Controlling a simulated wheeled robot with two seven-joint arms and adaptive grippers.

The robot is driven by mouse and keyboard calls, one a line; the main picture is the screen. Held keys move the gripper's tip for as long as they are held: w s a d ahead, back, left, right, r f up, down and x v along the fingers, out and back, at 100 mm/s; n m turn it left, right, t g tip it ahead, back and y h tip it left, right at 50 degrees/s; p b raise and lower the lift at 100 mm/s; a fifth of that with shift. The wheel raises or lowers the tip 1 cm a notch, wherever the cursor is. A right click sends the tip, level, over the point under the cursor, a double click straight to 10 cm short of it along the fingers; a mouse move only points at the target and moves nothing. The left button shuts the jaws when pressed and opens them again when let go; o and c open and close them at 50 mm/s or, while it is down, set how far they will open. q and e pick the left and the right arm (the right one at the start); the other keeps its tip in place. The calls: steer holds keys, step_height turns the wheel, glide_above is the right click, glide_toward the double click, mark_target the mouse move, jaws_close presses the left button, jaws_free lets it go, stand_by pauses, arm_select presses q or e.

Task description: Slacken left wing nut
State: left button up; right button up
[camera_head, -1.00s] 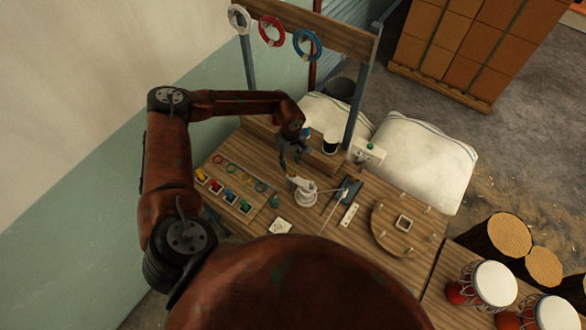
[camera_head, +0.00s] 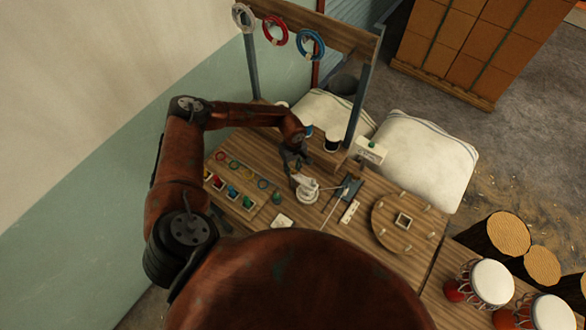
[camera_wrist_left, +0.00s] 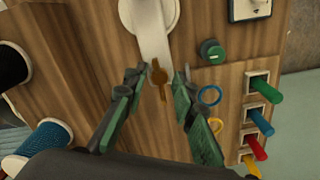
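A brass wing nut (camera_wrist_left: 159,78) shows in the left wrist view at the lower end of a white arm-like fixture (camera_wrist_left: 152,30). It lies between the two green-padded fingers of my left gripper (camera_wrist_left: 161,72), which are open with a gap on both sides of the nut. In the head view my left gripper (camera_head: 294,160) is just behind the white fixture (camera_head: 307,188) on the wooden workbench (camera_head: 345,225). The wing nut is too small to make out there. A second wing nut cannot be made out. My right gripper is not in view.
Coloured pegs in a wooden block (camera_head: 232,190) and a green knob (camera_head: 277,198) are left of the fixture. A dark spool (camera_head: 332,142) stands behind. A round wooden board (camera_head: 405,222) is at right. A post frame (camera_head: 357,100) with hanging rings rises at the back.

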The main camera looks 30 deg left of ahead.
arm_select(q)
jaws_close()
